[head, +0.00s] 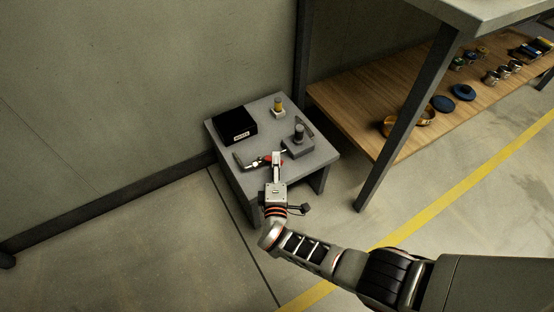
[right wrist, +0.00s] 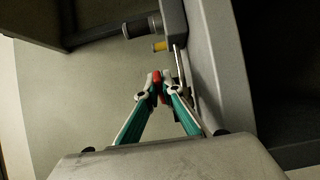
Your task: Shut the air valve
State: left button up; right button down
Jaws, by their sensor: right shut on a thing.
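The air valve's red handle (head: 267,160) shows at my right gripper (head: 276,156), above the small grey table. In the right wrist view the red handle (right wrist: 157,80) sits between the closed fingertips of the right gripper (right wrist: 158,88). A thin metal pipe (right wrist: 181,72) runs beside the fingertips to a grey block (head: 297,148) with a dark upright cylinder (head: 299,132). A metal fitting with a dark end (head: 240,161) lies left of the handle. The fingers hide part of the valve. My left gripper is not in view.
On the grey table (head: 222,129) stand a black box (head: 235,126) and a yellow-and-grey cylinder (head: 278,106). A wooden shelf (head: 343,106) with several tins and dishes is to the right, behind a dark post (head: 398,130). Floor at the front left is clear.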

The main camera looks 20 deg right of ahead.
jog(key=c, duration=2.2)
grip_release()
